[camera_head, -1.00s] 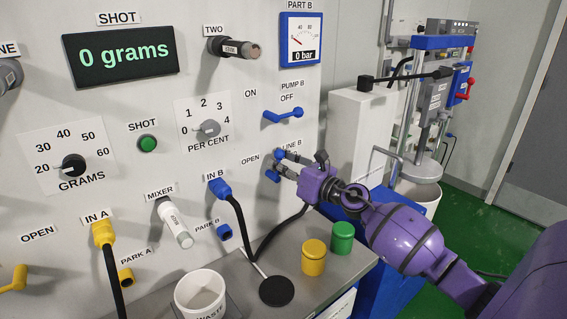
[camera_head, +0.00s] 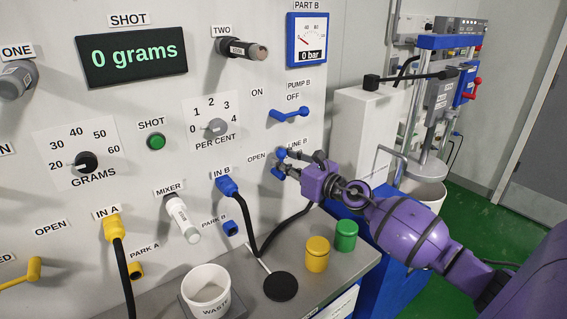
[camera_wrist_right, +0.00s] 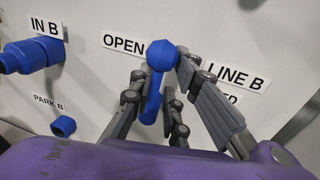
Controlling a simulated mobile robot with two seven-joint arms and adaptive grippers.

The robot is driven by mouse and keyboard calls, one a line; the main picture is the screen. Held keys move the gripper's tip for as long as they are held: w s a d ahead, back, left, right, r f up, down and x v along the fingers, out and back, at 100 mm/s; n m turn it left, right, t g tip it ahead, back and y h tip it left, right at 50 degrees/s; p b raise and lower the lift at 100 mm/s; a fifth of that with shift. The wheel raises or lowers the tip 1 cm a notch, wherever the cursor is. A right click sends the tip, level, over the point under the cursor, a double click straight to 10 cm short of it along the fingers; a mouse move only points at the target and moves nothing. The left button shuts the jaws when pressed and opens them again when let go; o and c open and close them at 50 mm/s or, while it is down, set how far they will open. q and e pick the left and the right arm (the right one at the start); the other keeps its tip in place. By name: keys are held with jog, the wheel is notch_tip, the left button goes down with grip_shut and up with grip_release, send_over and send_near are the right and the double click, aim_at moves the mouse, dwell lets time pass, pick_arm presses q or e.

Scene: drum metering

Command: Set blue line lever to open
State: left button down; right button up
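The blue line lever (camera_head: 280,154) is on the panel between the OPEN and LINE B labels. Its round hub is at the top and its handle hangs downward; it also shows in the right wrist view (camera_wrist_right: 161,55). My right gripper (camera_head: 287,164) is at the lever, partly covering it and the label below LINE B. In the right wrist view its fingers (camera_wrist_right: 163,78) stand on either side of the handle, with a gap visible on the right side. Whether a finger touches the lever is unclear. My left gripper is not in view.
The blue PUMP B lever (camera_head: 289,114) is just above. The IN B plug (camera_head: 228,187) and its black hose are to the left. Yellow (camera_head: 317,255) and green (camera_head: 346,236) jars and a white waste cup (camera_head: 207,290) stand on the grey bench below.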

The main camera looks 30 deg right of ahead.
jog(key=shift+o, duration=1.3)
jog(key=shift+s+a+f, duration=0.1)
jog(key=shift+a+f, duration=0.25)
jog(key=shift+f, duration=0.2)
jog(key=shift+r, duration=0.2)
jog(key=shift+r, duration=0.2)
jog(key=v, duration=1.2)
jog(key=shift+d, duration=0.15)
jog(key=shift+f, duration=0.1)
